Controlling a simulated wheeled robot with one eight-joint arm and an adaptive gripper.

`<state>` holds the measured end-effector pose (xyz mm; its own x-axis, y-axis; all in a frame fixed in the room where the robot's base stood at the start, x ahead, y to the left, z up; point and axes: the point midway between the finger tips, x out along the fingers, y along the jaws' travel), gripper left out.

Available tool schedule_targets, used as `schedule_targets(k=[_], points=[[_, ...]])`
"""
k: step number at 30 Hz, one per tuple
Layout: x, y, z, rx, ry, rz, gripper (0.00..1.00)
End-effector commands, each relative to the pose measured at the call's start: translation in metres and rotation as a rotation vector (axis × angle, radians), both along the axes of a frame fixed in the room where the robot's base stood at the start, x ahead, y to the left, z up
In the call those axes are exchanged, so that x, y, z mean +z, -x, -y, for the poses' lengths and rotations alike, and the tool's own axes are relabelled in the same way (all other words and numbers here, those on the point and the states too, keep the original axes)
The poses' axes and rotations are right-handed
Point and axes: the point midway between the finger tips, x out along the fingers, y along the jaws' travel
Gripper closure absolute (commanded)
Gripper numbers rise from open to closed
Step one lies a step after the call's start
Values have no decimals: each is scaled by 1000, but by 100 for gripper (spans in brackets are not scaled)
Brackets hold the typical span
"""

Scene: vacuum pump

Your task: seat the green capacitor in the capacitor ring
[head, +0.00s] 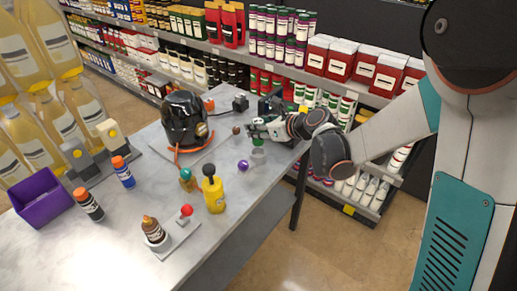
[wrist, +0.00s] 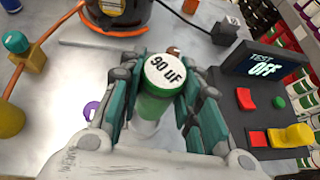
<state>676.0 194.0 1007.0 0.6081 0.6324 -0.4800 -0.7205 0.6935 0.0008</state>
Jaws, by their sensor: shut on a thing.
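My gripper (head: 258,130) is shut on the green capacitor, its fingers along both sides. In the wrist view the gripper (wrist: 160,100) frames the capacitor (wrist: 150,106), whose white top reads "90 uF" and faces the camera. In the head view only a small green part of the capacitor (head: 258,141) shows under the fingers. A grey ring-shaped holder (head: 258,156), seemingly the capacitor ring, stands on the table just below and in front of the gripper. Whether the capacitor touches or enters it cannot be told.
A black pump (head: 184,117) with orange trim stands left of the gripper. A purple ball-topped piece (head: 243,165) is close to the ring. A test box with screen "TEST OFF" (wrist: 264,62) and coloured buttons lies right in the wrist view. Yellow (head: 213,194) and teal (head: 187,180) pieces stand nearer.

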Motion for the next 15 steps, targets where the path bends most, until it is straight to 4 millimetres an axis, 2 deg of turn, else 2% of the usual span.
schedule_targets(k=[1,3,10,15], points=[[-12,0,0,0,0,0,95],[-20,0,0,0,0,0,95],[-32,0,0,0,0,0,95],[-57,0,0,0,0,0,95]])
